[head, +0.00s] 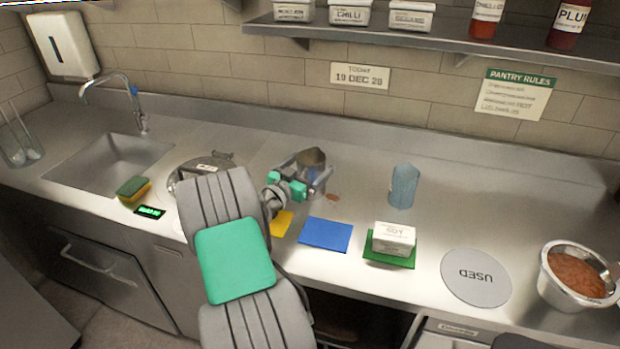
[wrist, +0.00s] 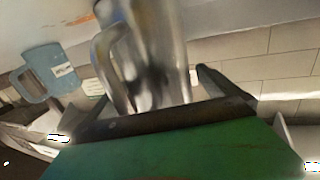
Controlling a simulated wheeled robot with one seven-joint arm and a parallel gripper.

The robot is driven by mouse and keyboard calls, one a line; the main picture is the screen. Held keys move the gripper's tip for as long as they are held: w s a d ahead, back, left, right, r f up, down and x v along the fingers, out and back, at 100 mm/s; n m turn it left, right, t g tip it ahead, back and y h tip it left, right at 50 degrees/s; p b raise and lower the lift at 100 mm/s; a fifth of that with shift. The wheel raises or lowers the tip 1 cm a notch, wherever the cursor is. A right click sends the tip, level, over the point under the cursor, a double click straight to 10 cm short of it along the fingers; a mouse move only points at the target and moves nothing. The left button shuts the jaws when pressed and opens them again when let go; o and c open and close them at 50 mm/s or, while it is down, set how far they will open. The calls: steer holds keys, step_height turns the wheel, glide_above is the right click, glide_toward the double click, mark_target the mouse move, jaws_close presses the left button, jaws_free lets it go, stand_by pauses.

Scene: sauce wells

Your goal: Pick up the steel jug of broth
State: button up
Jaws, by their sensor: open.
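The steel jug (head: 313,158), with a brownish top, stands upright on the counter near the wall. In the wrist view the steel jug (wrist: 160,50) is large and close, with its looped handle on the left. My gripper (head: 308,178) is open, its fingers reaching toward the jug from the front left. In the wrist view my gripper (wrist: 145,115) shows in front of the jug. I cannot tell whether a finger touches it. The jug's lower part is mostly hidden by my gripper.
A blue jug (head: 403,187) stands to the right. A white SOY tub (head: 394,237) sits on a green mat (head: 390,260). A blue mat (head: 326,235) is bare. A USED disc (head: 476,278) and a steel bowl (head: 578,277) lie further right. A lidded pot (head: 185,178) is left.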

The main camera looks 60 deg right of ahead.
steer(key=shift+c, duration=0.3)
steer(key=c, duration=2)
steer(key=shift+r, duration=0.1)
steer(key=shift+r, duration=0.15)
